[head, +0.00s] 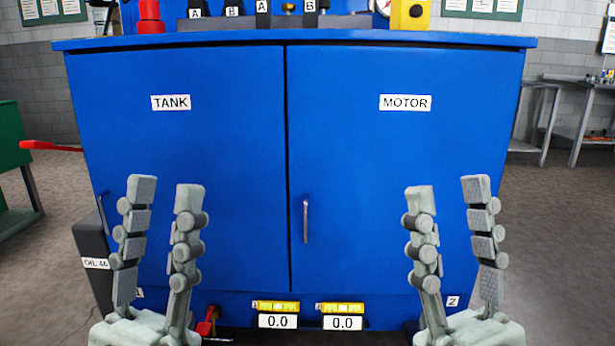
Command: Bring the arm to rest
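My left gripper (166,190) stands upright at the lower left of the head view, with its two fingers apart and nothing between them. My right gripper (448,190) stands upright at the lower right, also with its fingers apart and empty. Both are in front of a blue cabinet (345,200) and overlap its doors in the picture. I cannot tell how far the fingertips are from the doors. The arm links behind the grippers are out of view.
The cabinet has doors marked TANK (171,102) and MOTOR (405,102). Its top bears a yellow box (410,14) and a red part (149,16). Two yellow gauges (276,306) reading 0.0 sit low in front. A red lever (50,146) juts in at left. A grey workbench (575,85) stands right.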

